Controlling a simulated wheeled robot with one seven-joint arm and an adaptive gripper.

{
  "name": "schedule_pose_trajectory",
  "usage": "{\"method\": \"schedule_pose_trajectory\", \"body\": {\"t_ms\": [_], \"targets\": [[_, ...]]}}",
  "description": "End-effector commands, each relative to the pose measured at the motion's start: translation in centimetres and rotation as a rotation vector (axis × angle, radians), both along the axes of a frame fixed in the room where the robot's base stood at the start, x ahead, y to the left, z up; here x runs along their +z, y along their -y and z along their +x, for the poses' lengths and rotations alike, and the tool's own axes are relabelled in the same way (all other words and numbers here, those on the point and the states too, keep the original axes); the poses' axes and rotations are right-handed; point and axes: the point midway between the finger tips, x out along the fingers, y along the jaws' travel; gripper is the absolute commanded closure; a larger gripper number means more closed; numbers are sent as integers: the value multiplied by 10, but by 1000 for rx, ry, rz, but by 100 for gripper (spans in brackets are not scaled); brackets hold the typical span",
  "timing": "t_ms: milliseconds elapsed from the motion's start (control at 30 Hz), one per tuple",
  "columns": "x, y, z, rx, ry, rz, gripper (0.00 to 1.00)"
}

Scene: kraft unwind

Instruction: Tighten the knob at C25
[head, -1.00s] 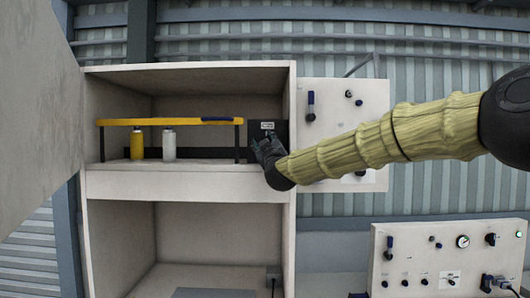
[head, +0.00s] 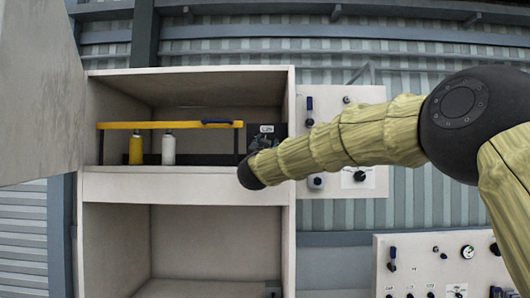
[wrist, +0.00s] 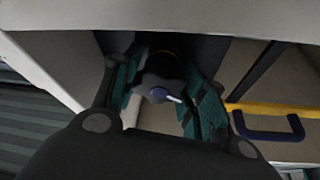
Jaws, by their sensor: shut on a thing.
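The label plate marked C25 (head: 267,128) is on a dark panel at the right end of the upper shelf. The label's small print is hard to read. My gripper (head: 263,145) is at this panel, just below the label, and my wrist hides most of it in the head view. In the wrist view, a dark round knob (wrist: 158,75) with a blue centre and a pale pointer sits between the green-padded fingers of my gripper (wrist: 165,95). The fingers are shut on the knob from both sides.
A yellow rail (head: 165,125) with a blue handle runs along the shelf, left of my gripper. A yellow bottle (head: 136,148) and a white bottle (head: 168,149) stand under it. A white panel (head: 365,97) with controls is to the right, behind my arm.

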Motion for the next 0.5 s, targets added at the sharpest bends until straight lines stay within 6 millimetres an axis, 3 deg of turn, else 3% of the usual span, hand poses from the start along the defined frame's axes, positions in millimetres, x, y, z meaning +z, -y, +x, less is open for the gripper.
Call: {"method": "schedule_pose_trajectory", "body": {"t_ms": [500], "targets": [[-5, 1, 1, 0, -38, 491, 81]]}}
